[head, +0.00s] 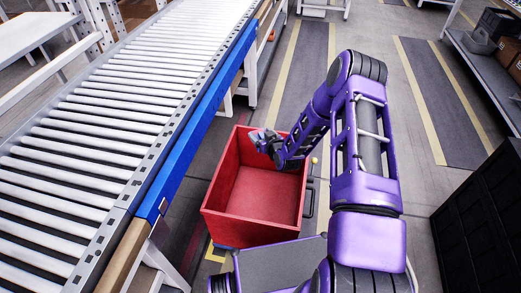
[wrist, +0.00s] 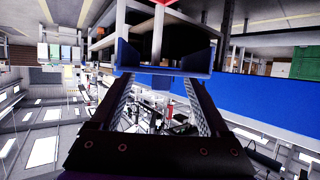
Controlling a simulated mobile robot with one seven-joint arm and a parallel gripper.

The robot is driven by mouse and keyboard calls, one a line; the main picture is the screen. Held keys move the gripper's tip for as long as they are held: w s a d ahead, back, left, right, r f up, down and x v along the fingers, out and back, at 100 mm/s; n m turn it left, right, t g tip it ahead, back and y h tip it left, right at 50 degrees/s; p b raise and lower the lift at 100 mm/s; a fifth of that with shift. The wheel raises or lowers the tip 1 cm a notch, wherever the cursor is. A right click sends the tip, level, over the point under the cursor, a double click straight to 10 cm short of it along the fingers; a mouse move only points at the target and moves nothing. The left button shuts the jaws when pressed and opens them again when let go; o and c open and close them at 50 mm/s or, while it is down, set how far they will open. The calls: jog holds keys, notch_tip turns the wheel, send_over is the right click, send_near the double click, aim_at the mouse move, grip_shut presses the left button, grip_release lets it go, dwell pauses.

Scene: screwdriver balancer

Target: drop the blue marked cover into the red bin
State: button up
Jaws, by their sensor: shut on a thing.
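The red bin (head: 250,228) stands open on the floor beside the conveyor, and its inside looks empty where I see it. My gripper (head: 266,141) is over the bin's far part, near the rim. It is shut on a small grey-blue piece, which seems to be the blue marked cover (head: 256,134). In the wrist view the cover shows as a blue piece (wrist: 165,59) across the fingertips of my gripper (wrist: 162,78). The head view shows the cover small and partly hidden by the gripper.
A roller conveyor (head: 130,105) with a blue side rail (head: 200,120) runs along the bin's left. A black crate-like box (head: 485,215) stands at the right. A grey shelf (head: 490,75) with boxes is at the far right. The marked floor behind the arm is clear.

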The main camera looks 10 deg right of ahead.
notch_tip(320, 180, down, 15)
jog(key=n+y+b, duration=0.1)
jog(key=b, duration=0.2)
jog(key=shift+w+y+b, duration=0.2)
jog(key=shift+y+b, duration=0.1)
jog(key=shift+a, duration=0.1)
jog(key=o, duration=1.2)
jog(key=shift+g, duration=0.3)
jog(key=p+v, duration=0.2)
jog(key=v, duration=1.5)
jog(key=shift+s+p, duration=0.3)
jog(key=shift+p, duration=0.1)
jog(key=shift+f, duration=0.1)
